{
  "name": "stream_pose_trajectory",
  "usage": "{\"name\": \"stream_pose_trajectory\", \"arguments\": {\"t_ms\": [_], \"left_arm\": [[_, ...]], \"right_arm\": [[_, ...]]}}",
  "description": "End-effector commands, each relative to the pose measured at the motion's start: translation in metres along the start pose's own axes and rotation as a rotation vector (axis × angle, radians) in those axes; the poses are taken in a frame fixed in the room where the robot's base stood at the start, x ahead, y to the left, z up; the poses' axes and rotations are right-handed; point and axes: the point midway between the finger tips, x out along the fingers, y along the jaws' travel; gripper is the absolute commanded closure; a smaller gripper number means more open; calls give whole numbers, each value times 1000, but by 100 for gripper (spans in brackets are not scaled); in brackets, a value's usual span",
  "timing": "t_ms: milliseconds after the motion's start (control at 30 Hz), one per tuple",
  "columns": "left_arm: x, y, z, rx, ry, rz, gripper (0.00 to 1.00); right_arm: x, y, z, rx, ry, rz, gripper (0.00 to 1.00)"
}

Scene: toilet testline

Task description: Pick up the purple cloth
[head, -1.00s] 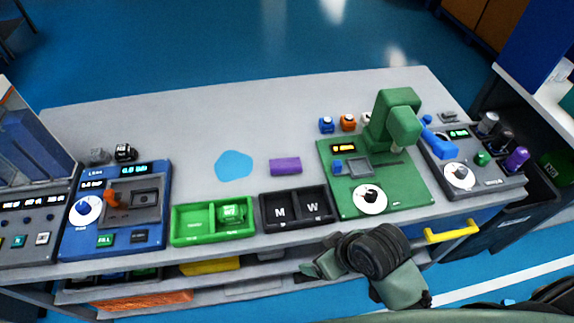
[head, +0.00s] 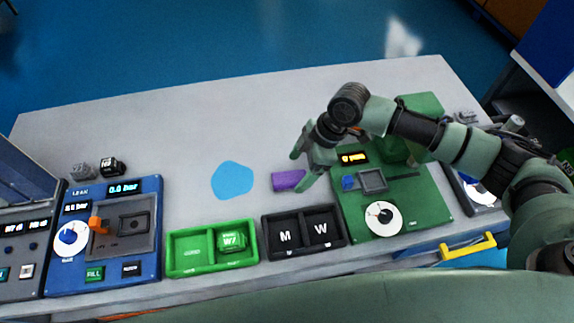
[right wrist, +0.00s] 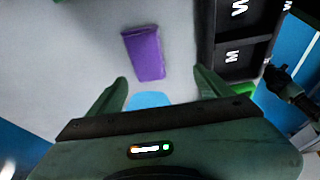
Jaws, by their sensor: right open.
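The purple cloth (head: 288,180) is a small folded rectangle lying flat on the grey table (head: 120,130), just behind the black M and W tray. My right gripper (head: 303,169) is open and above the table at the cloth's right end; in the head view a finger covers a little of that end. In the right wrist view the cloth (right wrist: 145,53) lies ahead of the two spread fingers (right wrist: 160,85), with nothing between them but table and part of a blue patch. My left gripper is not in view.
A flat blue patch (head: 232,180) lies left of the cloth. The black tray (head: 303,232) and green tray (head: 212,249) stand in front. A green machine (head: 395,205) is on the right, a blue panel (head: 103,238) on the left. The table's back left is clear.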

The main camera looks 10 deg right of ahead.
Motion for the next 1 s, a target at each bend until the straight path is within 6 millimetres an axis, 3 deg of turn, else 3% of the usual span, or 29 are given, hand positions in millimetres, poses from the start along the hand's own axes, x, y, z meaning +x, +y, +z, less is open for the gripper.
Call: {"name": "stream_pose_trajectory", "arguments": {"t_ms": [167, 700, 1000], "left_arm": [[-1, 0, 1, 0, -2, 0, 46], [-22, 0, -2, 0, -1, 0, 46], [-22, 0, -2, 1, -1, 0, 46]], "right_arm": [[-8, 12, 10, 3, -8, -1, 20], [59, 20, 12, 3, -7, -3, 20], [67, 20, 13, 2, -6, 0, 20]]}}
